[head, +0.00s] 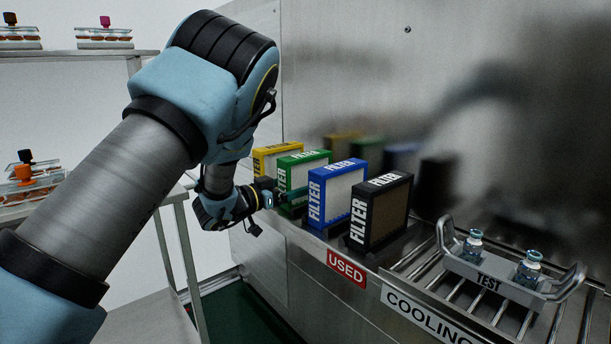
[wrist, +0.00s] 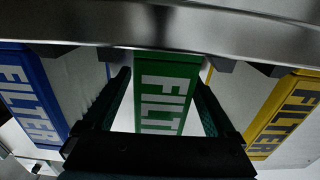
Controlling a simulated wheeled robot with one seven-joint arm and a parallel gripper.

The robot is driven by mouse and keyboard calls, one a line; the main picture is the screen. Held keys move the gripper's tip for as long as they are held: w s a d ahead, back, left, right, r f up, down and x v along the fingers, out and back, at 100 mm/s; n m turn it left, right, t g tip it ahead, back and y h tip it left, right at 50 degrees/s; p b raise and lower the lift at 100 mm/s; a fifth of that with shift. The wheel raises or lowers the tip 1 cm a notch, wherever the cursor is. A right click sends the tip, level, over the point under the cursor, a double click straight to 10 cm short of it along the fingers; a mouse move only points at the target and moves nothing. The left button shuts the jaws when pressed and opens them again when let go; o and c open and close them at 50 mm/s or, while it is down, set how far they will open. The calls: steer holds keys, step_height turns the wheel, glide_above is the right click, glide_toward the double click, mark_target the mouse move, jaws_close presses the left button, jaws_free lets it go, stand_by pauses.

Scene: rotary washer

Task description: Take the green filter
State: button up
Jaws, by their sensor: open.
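The green filter (head: 304,160) stands upright on the steel ledge in the head view, between the yellow and blue filters. In the wrist view the green filter (wrist: 166,92) is in the middle, with its lettered side between the fingers. My gripper (wrist: 163,100) is open, with one finger on each side of the green filter. I cannot tell whether the fingers touch it. In the head view my gripper (head: 290,197) is at the near side of the green filter and hides its lower part.
The blue filter (head: 337,193) and black filter (head: 380,212) stand right of the green one, the yellow filter (head: 270,160) left. A USED label (head: 346,267) is on the ledge front. A TEST rack (head: 490,282) with two vials sits on the rollers at right. Steel wall behind.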

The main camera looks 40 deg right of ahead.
steer(key=shift+d, duration=0.65)
jaws_close()
